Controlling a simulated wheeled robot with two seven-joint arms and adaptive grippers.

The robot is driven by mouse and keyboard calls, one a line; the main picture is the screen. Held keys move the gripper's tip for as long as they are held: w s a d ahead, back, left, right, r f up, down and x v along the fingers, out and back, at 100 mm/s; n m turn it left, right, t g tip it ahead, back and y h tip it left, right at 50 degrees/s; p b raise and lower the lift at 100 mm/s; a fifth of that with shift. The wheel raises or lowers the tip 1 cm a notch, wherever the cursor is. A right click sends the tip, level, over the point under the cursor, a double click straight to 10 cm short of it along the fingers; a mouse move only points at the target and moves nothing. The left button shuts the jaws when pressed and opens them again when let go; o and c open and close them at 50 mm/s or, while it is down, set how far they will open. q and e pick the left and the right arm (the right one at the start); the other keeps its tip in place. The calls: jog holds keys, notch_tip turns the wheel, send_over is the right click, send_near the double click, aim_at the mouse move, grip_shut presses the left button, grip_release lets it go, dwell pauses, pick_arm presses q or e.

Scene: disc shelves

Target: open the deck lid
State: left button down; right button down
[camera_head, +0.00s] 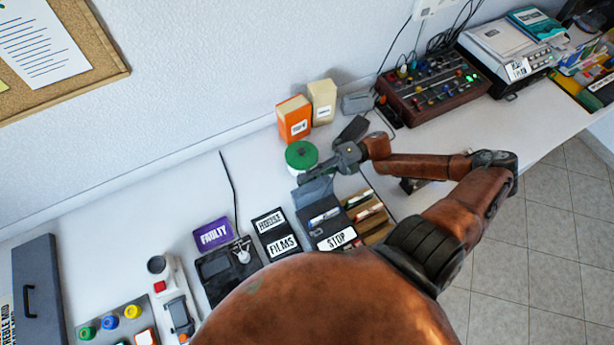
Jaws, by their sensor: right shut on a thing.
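My right gripper (308,178) reaches in from the right, over the desk. Its dark fingers point left and are shut at the upper edge of a grey panel (312,193), which looks like the deck lid. The panel stands tilted up at the back of a black deck (326,226) with a white STOP label on its front. The exact contact between fingers and lid is too small to see clearly. My left gripper is out of view.
A green-topped white round container (301,156) stands just behind the gripper. Orange (294,118) and cream (322,101) boxes stand farther back. A wooden file tray (372,217) adjoins the deck's right side.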

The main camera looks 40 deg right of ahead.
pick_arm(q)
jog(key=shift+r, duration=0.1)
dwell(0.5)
